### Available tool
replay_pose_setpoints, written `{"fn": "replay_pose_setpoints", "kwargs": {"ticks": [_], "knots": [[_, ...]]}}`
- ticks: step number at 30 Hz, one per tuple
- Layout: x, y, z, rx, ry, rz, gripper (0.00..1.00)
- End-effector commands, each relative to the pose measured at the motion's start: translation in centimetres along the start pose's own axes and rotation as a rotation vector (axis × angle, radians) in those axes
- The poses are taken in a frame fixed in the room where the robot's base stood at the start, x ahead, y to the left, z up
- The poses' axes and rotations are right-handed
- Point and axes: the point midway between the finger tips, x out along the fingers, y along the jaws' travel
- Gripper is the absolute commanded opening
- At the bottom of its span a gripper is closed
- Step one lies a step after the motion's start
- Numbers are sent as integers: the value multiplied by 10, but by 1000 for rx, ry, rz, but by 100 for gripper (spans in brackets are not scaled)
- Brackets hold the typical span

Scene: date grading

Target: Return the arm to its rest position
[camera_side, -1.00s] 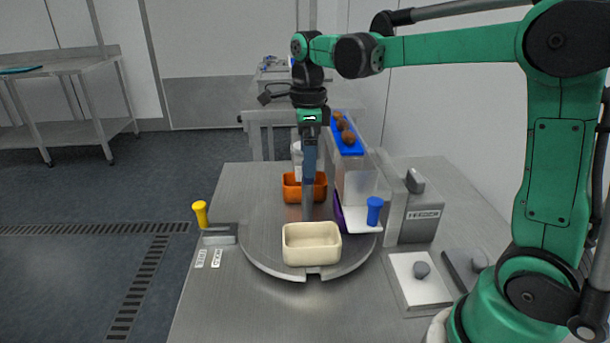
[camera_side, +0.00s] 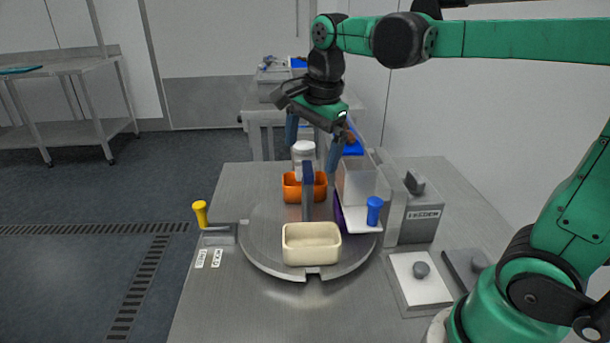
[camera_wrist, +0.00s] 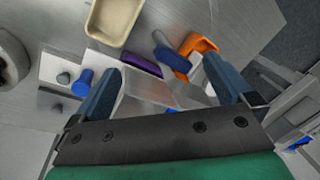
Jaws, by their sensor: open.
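My gripper (camera_side: 312,157) is open and tilted, in the air above the turntable. Its two blue-grey fingers are spread apart with nothing between them. In the wrist view my gripper (camera_wrist: 160,70) shows a finger at each side. Below it, a grey post with a blue top (camera_side: 308,174) stands on the round metal turntable (camera_side: 262,248). A cream bin (camera_side: 312,253) sits at the front of the turntable and an orange bin (camera_side: 291,191) at the back. A purple bin (camera_wrist: 140,65) is mostly hidden in the side view.
The feeder (camera_side: 422,218) stands right of the turntable, with a clear box (camera_side: 356,184) and a blue chute (camera_side: 353,148) partly behind my gripper. A blue knob (camera_side: 374,210) and yellow knob (camera_side: 200,213) stand up. A white bottle (camera_side: 304,152) is behind. The front left tabletop is clear.

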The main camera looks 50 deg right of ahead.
Motion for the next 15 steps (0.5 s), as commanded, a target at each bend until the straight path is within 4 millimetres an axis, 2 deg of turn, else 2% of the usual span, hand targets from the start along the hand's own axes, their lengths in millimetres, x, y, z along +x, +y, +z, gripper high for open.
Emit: {"fn": "replay_pose_setpoints", "kwargs": {"ticks": [1,6,12,15], "knots": [[2,10,6,-175,4,-47,100],[13,36,20,-753,72,-195,100],[29,58,31,-1269,202,-307,100],[35,65,34,-1437,259,-336,100]]}}
